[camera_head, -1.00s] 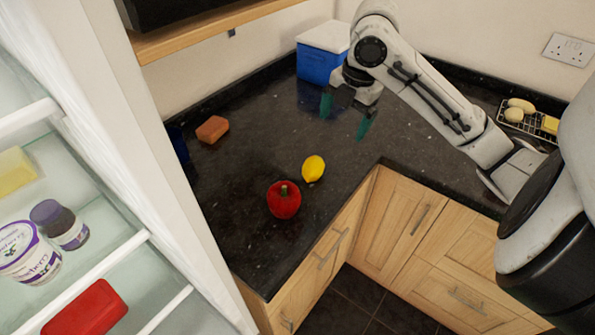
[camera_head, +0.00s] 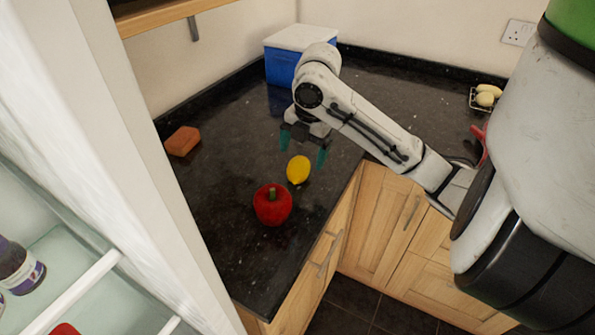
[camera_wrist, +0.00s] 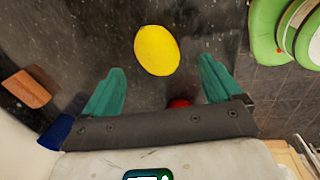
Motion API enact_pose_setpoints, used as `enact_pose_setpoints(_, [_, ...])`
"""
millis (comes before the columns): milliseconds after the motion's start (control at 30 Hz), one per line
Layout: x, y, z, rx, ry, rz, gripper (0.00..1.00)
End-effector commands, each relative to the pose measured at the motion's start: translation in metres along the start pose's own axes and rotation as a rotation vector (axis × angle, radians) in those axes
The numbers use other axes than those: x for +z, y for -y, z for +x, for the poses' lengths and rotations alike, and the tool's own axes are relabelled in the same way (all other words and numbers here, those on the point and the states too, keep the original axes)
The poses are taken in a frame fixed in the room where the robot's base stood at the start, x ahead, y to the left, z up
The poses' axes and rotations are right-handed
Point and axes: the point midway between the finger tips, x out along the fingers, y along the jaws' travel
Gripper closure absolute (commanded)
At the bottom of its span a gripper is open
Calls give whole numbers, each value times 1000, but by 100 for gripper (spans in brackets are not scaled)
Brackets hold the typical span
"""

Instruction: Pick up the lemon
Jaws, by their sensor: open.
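The yellow lemon (camera_head: 298,170) lies on the black granite counter (camera_head: 240,245), just behind a red pepper (camera_head: 272,205). My gripper (camera_head: 303,150) is open and empty, with green fingers pointing down above the counter. In the head view it is just above and behind the lemon. In the wrist view the lemon (camera_wrist: 157,50) shows whole, ahead of the two spread fingertips and roughly centred between them. My gripper (camera_wrist: 160,78) does not touch it there. The pepper is mostly hidden in the wrist view; only a small red part (camera_wrist: 179,103) shows past the gripper body.
A brown block (camera_head: 183,141) lies at the counter's left. A blue box with a white lid (camera_head: 283,66) stands in the back corner. A rack with pale yellow items (camera_head: 487,97) is at the right. The counter's front edge is close to the lemon.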

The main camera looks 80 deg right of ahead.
Motion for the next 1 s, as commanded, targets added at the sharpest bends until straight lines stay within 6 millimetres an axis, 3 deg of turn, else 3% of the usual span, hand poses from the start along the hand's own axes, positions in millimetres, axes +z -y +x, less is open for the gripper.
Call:
enact_pose_setpoints(167, [-1,-1,12,0,-2,1,8])
enact_pose_setpoints(500, [-2,-4,54,-1,-2,1,8])
enact_pose_setpoints(767, [-2,-4,56,-1,1,0,8])
enact_pose_setpoints(1000, [-2,-4,56,0,1,0,28])
